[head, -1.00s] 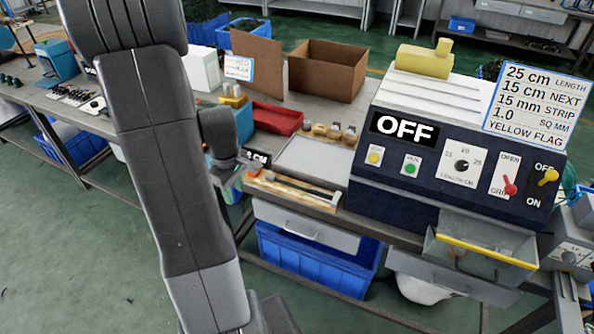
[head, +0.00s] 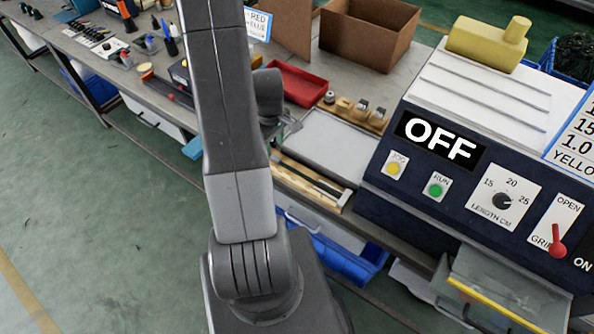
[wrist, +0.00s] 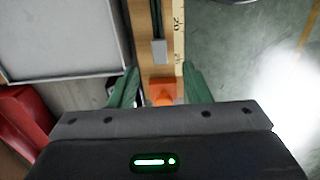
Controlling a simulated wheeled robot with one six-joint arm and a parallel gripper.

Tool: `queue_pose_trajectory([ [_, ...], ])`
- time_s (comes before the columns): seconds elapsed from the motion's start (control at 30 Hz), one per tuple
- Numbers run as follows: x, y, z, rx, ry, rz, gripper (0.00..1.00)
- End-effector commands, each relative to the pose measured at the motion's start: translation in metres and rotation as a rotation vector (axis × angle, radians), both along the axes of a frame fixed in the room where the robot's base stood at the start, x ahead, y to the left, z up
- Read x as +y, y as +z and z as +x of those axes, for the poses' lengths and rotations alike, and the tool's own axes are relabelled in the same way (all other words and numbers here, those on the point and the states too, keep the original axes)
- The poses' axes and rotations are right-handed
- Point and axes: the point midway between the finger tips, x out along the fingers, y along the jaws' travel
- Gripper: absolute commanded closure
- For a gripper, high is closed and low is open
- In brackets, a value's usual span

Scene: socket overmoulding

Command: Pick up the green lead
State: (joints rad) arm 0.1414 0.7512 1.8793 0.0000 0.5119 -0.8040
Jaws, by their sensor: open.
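Between the fingers lie an orange piece (wrist: 163,93) and, a little farther along, a small grey block (wrist: 158,50). I see no lead between the fingers. In the head view my gripper is small and partly hidden by my arm, near the left end of the measuring board (head: 312,182).
A pale flat tray (head: 335,150) lies beside the board, with a red bin (head: 298,82) and cardboard box (head: 368,28) behind. The machine (head: 470,185) showing OFF stands to the right. A blue bin (head: 340,250) sits below the bench. Open floor (head: 90,230) lies left.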

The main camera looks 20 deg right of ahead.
Motion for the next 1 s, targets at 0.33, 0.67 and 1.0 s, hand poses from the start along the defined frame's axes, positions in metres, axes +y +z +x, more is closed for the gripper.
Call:
queue_pose_trajectory([
  [0.33,-0.004,-0.025,-0.007,0.004,-0.001,0.001,0.56],
  [0.67,-0.005,-0.052,-0.007,-0.001,0.0,-0.001,0.56],
  [1.0,-0.005,-0.053,-0.006,-0.002,0.0,-0.001,0.72],
])
